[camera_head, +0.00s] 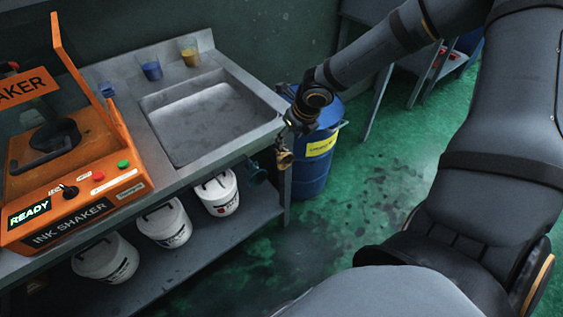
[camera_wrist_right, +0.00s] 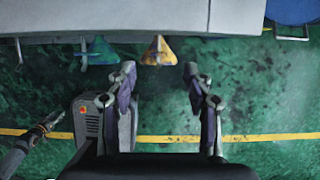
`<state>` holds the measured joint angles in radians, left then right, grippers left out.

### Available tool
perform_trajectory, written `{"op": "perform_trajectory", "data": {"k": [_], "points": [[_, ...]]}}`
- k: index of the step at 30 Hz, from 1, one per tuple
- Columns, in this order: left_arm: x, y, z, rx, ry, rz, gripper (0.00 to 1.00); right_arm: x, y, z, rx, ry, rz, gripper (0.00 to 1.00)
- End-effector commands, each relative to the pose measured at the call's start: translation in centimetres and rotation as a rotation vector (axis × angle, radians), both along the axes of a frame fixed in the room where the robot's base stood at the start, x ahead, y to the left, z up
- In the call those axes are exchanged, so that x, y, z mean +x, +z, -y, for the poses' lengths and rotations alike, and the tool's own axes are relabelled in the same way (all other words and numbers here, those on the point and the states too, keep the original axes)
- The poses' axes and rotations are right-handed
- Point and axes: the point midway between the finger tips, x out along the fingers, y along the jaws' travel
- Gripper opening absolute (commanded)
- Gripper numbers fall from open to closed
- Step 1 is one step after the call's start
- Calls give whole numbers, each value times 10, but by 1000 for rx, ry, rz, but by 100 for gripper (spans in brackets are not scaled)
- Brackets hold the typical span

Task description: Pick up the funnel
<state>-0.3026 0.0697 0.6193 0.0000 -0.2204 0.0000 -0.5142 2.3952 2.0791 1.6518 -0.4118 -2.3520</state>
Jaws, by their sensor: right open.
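A yellow funnel (camera_wrist_right: 158,51) hangs at the front edge of the sink counter in the right wrist view. In the head view, a small part of the yellow funnel (camera_head: 285,159) shows just below my right gripper (camera_head: 292,128). A teal funnel (camera_wrist_right: 99,51) hangs to its left, and it also shows under the counter edge in the head view (camera_head: 257,173). In the right wrist view my right gripper (camera_wrist_right: 160,74) is open and empty. Its two fingers point towards the yellow funnel, which lies ahead of the gap between them.
The grey sink counter (camera_head: 237,151) is close to my right gripper. An orange ink shaker (camera_head: 78,205) stands on it at the left. White buckets (camera_head: 216,193) stand on the shelf below. A blue drum (camera_head: 314,171) stands beside the counter. The green floor is clear in front.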

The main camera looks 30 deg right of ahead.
Motion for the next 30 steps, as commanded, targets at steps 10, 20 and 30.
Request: {"op": "perform_trajectory", "data": {"k": [10, 20, 30], "points": [[0, -15, -8, 9, -3, 0, 40, 11, -28, -1, 1, -1, 2, 52], [36, -28, -9, 12, -3, 17, 40, 25, -73, -2, -1, 0, 2, 52], [37, -26, -8, 11, -3, 16, 40, 26, -73, -2, 1, -2, 3, 38]]}}
